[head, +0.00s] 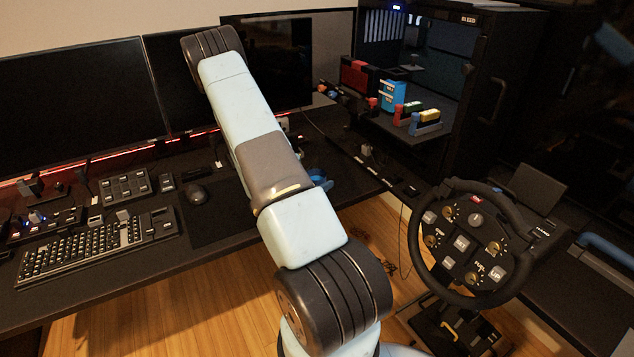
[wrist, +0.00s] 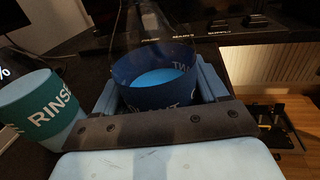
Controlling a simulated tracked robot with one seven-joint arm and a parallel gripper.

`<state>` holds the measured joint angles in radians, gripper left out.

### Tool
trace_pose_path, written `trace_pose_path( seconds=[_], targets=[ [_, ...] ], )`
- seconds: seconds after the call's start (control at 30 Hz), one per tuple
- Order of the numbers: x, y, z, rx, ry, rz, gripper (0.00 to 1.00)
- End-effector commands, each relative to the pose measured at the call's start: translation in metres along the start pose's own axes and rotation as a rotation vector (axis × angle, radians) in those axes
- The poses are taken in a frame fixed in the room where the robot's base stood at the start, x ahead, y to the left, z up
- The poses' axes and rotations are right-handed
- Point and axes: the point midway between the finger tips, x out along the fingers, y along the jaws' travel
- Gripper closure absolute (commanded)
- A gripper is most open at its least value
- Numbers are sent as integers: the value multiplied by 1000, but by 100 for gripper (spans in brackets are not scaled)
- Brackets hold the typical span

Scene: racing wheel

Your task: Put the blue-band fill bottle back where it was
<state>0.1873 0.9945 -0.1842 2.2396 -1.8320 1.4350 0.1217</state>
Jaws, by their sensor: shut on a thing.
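The blue-band fill bottle (wrist: 160,99) is in the middle of the wrist view. It is clear above, with a dark blue lettered band and light blue inside. My gripper (wrist: 162,82) is shut on it, with a pale blue finger on each side of the band. The bottle's base is hidden by the gripper's dark plate, so I cannot tell whether it touches the surface. A green-band bottle marked RINSE (wrist: 42,108) stands close on the left. In the head view my arm hides most of the gripper area, and I cannot make out the bottle there.
The black desk holds a keyboard (head: 90,244) and a mouse (head: 195,193), with monitors (head: 75,100) behind. A dark cabinet with a blue box (head: 393,96) and small coloured items stands at the back right. A racing wheel (head: 418,267) stands at the front right.

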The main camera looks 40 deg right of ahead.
Motion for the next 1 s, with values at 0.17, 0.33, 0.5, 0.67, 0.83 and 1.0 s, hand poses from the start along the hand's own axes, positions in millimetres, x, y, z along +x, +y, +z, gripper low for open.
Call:
trace_pose_path(
  seconds=[0.17, 0.33, 0.5, 0.67, 0.83, 1.0],
  targets=[
    [0, 0, -1, 0, 0, 1, 15],
    [0, 0, -1, 0, 0, 1, 2],
    [-1, 0, -1, 0, 0, 2, 2],
    [-6, 1, 1, -1, 1, 5, 2],
    [-30, 2, 1, -1, 1, 8, 2],
    [-63, 2, 1, 0, 1, 8, 2]
  ],
)
